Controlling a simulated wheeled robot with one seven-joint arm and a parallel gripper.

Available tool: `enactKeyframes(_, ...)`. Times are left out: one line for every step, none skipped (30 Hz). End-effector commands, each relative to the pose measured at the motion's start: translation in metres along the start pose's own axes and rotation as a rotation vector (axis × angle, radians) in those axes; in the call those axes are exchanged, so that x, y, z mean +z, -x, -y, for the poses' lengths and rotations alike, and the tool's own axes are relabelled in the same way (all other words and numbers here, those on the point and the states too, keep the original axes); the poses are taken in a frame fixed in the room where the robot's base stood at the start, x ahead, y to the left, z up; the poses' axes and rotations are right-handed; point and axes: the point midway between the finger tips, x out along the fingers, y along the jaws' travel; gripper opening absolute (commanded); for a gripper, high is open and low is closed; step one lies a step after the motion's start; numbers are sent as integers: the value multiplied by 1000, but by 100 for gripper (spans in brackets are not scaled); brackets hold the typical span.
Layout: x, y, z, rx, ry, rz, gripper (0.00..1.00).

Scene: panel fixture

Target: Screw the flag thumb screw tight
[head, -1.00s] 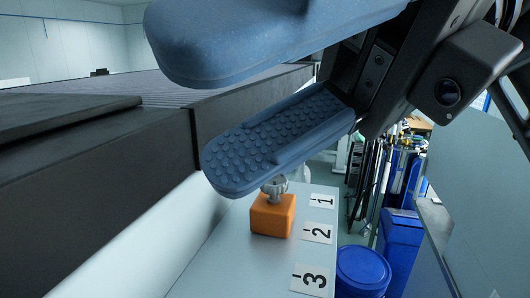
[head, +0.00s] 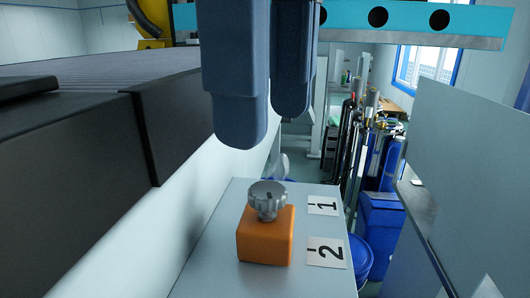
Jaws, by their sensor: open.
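A grey screw with a round, notched knob (head: 267,198) stands upright on an orange block (head: 265,236). No flag-shaped head shows on it. A pale, thin upright thing (head: 284,164) shows behind it; I cannot tell whether that is the flag thumb screw. My gripper (head: 266,122) points down with its two blue fingers apart and nothing visible between them. The nearer finger hangs above and slightly left of the knob in the picture, apart from it. The fingers hide part of what lies behind.
A dark-edged bench (head: 150,135) runs along the left. Blue bins (head: 379,222) and cylinders stand beyond the panel. A pale sheet (head: 470,150) is at the right.

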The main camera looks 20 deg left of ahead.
Motion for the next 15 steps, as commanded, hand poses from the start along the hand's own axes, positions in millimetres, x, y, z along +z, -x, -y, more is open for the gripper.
enactKeyframes(0, -8, 0, 5, 1, -1, 53)
enactKeyframes(0, -13, 0, 5, 1, -1, 53)
enactKeyframes(0, -19, 0, 4, 1, -1, 53)
enactKeyframes(0, -24, -1, 6, 1, -1, 53)
enactKeyframes(0, -28, -1, 5, 1, -1, 53)
enactKeyframes(0, -33, -1, 5, 1, 0, 53)
enactKeyframes(0, -37, -1, 5, 2, 0, 53)
enactKeyframes(0, -40, -1, 5, 2, 0, 53)
enactKeyframes(0, -44, 0, 4, 1, 0, 53)
enactKeyframes(0, -47, 0, 4, 1, 0, 53)
enactKeyframes(0, -49, -1, 5, 1, 0, 53)
enactKeyframes(0, -51, -1, 4, 2, 0, 53)
enactKeyframes(0, -53, -1, 4, 2, 0, 53)
enactKeyframes(0, -54, -1, 3, 2, 0, 53)
enactKeyframes(0, -54, -1, 3, 2, 1, 53)
